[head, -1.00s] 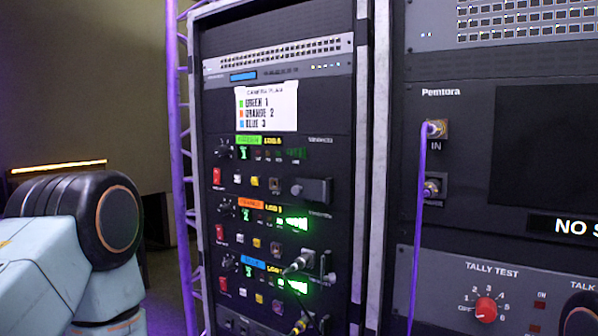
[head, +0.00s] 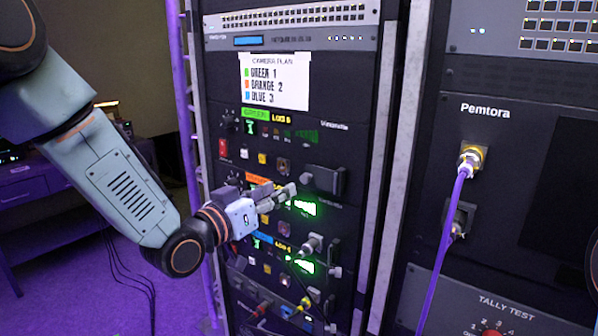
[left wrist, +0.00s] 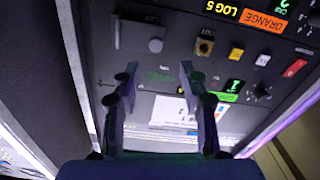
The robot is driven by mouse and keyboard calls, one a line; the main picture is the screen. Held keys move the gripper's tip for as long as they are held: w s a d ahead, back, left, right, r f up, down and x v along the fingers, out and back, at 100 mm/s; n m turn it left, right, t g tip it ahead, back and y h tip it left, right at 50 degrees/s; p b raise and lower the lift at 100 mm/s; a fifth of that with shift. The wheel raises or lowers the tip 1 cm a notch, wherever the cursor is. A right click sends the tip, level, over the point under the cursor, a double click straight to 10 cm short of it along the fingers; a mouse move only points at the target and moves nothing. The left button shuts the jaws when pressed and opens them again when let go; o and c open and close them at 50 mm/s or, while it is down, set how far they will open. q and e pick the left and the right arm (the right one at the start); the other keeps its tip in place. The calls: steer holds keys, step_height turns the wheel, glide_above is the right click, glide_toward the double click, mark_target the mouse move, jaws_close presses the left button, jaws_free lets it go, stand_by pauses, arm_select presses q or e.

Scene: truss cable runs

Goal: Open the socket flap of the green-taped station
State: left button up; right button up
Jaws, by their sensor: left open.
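The green-taped station is the upper of the taped rows, with its green tape (head: 255,114) at its top left; the tape also shows in the left wrist view (left wrist: 228,97). Its dark socket flap (head: 325,181) is at the row's right end and looks shut. In the left wrist view the flap (left wrist: 140,42) lies beyond the fingertips, with a round knob beside it. My left gripper (head: 285,193) is open and empty, just below and left of the flap in the head view. Its spread fingers show in the left wrist view (left wrist: 157,78). My right gripper is not in view.
The orange-taped row (head: 258,179) is partly hidden behind my left gripper. The blue-taped row (head: 262,240) below has plugged cables. A camera plan sheet (head: 275,82) hangs above. A purple cable (head: 444,235) hangs at the right rack, and a purple truss post (head: 184,110) stands left.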

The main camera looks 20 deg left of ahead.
mark_target(304, 180)
arm_select(q)
steer(key=w+d, duration=0.1)
steer(key=w, duration=0.1)
steer(key=w+d, duration=0.2)
steer(key=shift+w, duration=0.2)
steer(key=shift+w+a+p, duration=0.15)
steer(key=shift+w+p, duration=0.15)
steer(key=shift+w, duration=0.75)
steer(key=shift+w+f, duration=0.1)
steer(key=shift+w, duration=0.2)
steer(key=shift+w+d, duration=0.2)
steer(key=shift+d, duration=0.3)
steer(key=shift+s, duration=0.2)
steer(key=shift+c, duration=0.5)
steer(key=shift+a, duration=0.35)
steer(key=c, duration=0.3)
steer(key=shift+d, duration=0.15)
jaws_close()
